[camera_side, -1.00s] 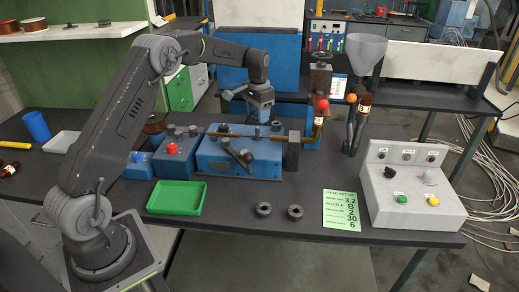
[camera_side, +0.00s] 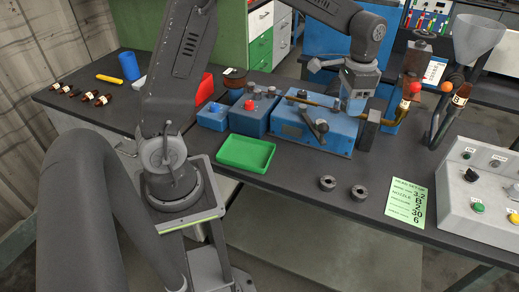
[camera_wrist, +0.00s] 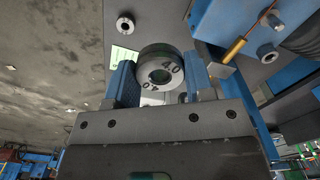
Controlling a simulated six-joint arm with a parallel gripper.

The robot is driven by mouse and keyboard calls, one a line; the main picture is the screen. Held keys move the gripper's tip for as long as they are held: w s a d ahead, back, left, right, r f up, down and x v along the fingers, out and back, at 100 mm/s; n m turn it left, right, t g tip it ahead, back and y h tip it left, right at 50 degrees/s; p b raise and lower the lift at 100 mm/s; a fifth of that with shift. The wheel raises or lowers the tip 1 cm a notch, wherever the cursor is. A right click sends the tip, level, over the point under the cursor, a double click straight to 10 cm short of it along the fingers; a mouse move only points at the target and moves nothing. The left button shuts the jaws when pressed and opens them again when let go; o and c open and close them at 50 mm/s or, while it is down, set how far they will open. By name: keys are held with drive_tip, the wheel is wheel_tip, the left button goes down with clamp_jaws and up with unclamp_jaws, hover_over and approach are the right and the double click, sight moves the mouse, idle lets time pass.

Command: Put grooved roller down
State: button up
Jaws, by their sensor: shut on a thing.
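My gripper (camera_side: 357,100) hangs over the right end of the blue machine (camera_side: 300,130) in the side view, close to its brass rod. In the wrist view, my gripper's blue fingers (camera_wrist: 160,80) are shut on a grey grooved roller (camera_wrist: 160,58) marked 40, with a hole through its middle. The groove itself is not clear. The held roller cannot be made out in the side view. Two other grey rollers, a left one (camera_side: 327,183) and a right one (camera_side: 358,192), lie on the table in front of the machine.
A green tray (camera_side: 246,168) sits left of the loose rollers. A green card (camera_side: 405,203) lies to their right, beside a control box (camera_side: 488,185). Smaller blue blocks (camera_side: 252,118) stand left of the machine. A red-ball lever and hopper stand at right. The table front is mostly clear.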

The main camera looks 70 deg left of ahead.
wheel_tip(320, 180, up, 3)
drive_tip(key=n, duration=0.3)
hover_over(247, 155)
wheel_tip(247, 155, down, 25)
drive_tip(key=shift+r, duration=0.1)
idle(0.3)
drive_tip(key=o, duration=0.5)
drive_tip(key=shift+f, duration=0.2)
drive_tip(key=shift+c, duration=0.2)
drive_tip(key=o, duration=0.5)
drive_tip(key=shift+c, duration=0.2)
drive_tip(key=shift+r, duration=0.1)
